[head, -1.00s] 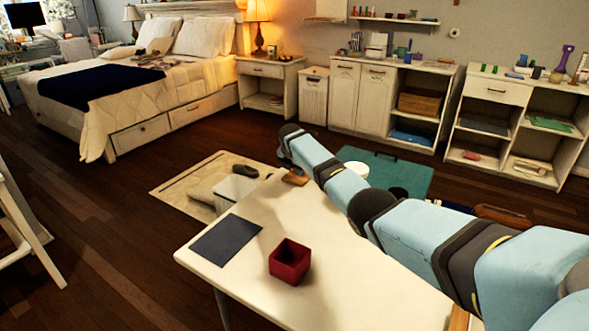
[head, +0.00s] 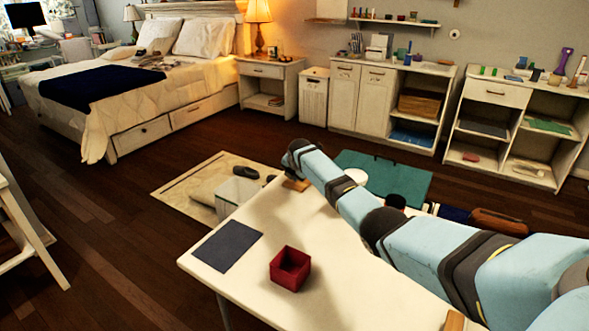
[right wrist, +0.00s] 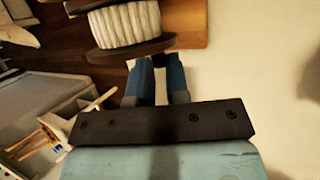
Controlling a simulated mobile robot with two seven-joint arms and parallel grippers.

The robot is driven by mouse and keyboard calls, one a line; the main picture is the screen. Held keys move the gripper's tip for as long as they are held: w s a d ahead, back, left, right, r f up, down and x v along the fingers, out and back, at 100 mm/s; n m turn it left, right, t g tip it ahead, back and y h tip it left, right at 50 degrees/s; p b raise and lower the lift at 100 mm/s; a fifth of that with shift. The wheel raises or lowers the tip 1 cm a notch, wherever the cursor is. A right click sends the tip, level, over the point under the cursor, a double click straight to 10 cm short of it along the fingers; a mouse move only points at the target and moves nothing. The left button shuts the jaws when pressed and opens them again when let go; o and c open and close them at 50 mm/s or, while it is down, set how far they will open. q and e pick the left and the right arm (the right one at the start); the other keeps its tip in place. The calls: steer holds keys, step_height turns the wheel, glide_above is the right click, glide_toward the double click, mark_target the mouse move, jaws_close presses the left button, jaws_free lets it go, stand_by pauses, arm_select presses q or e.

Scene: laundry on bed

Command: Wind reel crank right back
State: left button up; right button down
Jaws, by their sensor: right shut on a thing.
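The reel (right wrist: 125,25) shows at the top of the right wrist view, wound with pale cord between two dark flanges. It is by a wooden base (right wrist: 186,22). In the head view only the wooden base (head: 297,184) shows clearly, at the table's far edge. My right gripper (right wrist: 158,64) has its two blue fingers close together just below the reel's lower flange, shut on the reel crank. The crank is mostly hidden between the fingers. In the head view my right arm reaches across the table to the base, its gripper hidden. My left gripper is not in view.
The white table (head: 225,272) carries a red open box (head: 290,268) and a dark mat (head: 227,246) left of my arm. The table's left part is otherwise clear.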

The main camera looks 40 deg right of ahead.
steer(key=shift+f+t, duration=0.1)
steer(key=shift+t, duration=0.6)
steer(key=shift+f+m+t+y, duration=0.2)
steer(key=shift+m+t+y, duration=0.15)
steer(key=shift+t, duration=0.45)
arm_select(q)
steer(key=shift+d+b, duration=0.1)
steer(key=shift+b, duration=0.4)
arm_select(e)
steer(key=shift+w+t+y, duration=0.1)
steer(key=shift+t+y, duration=0.15)
steer(key=shift+t, duration=0.35)
steer(key=shift+r, duration=0.1)
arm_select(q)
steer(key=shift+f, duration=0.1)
arm_select(e)
steer(key=c, duration=1.1)
jaws_free()
arm_select(q)
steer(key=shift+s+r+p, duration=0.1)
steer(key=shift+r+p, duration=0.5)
steer(key=shift+p, duration=0.9)
arm_select(e)
steer(key=v, duration=1.3)
steer(key=shift+s+r, duration=0.25)
steer(key=shift+s, duration=0.05)
